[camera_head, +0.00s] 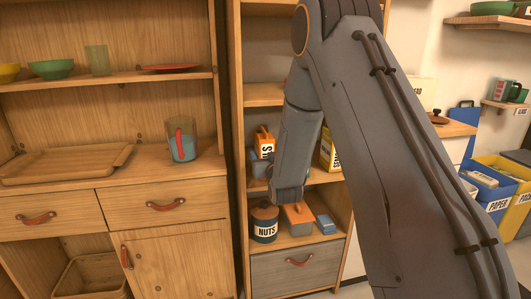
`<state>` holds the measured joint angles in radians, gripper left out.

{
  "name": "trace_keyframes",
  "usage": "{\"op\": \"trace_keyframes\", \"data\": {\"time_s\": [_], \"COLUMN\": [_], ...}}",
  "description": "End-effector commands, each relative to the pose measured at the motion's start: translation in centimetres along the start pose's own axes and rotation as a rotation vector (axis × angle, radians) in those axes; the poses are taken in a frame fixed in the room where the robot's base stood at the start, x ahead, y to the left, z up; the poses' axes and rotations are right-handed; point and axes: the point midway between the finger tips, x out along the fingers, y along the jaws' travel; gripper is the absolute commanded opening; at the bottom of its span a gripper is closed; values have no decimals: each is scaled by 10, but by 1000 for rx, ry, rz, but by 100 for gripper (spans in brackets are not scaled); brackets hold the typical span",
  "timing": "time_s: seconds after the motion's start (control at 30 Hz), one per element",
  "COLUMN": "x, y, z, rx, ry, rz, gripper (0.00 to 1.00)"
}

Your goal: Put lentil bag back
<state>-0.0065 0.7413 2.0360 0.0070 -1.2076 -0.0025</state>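A small orange bag (265,143) with a white label shows left of my forearm, at the left of the tall shelf unit (240,120). Its label ends in "S"; the rest is not readable, so I cannot be sure it is the lentil bag. It looks slightly tilted. My gripper (258,166) appears as a small grey-blue shape just under the bag, touching or very near it. The fingers are too small and partly hidden to tell whether they grip the bag. My arm hides much of the shelf's middle.
A yellow package (327,152) stands on the middle shelf behind my arm. Below are a NUTS jar (265,224), an orange box (298,219) and a blue box (326,224). The left hutch holds a tray (66,164) and a jug (183,143).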

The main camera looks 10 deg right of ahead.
Motion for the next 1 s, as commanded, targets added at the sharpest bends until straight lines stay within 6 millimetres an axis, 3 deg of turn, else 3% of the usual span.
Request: {"op": "trace_keyframes", "data": {"time_s": [0.5, 0.83, 1.0], "x": [-96, -114, -117], "y": [0, 0, -7], "z": [1, 0, 3], "rx": [0, 0, 1], "ry": [-2, -7, -119], "rz": [0, 0, -8], "gripper": [65, 65, 65]}}
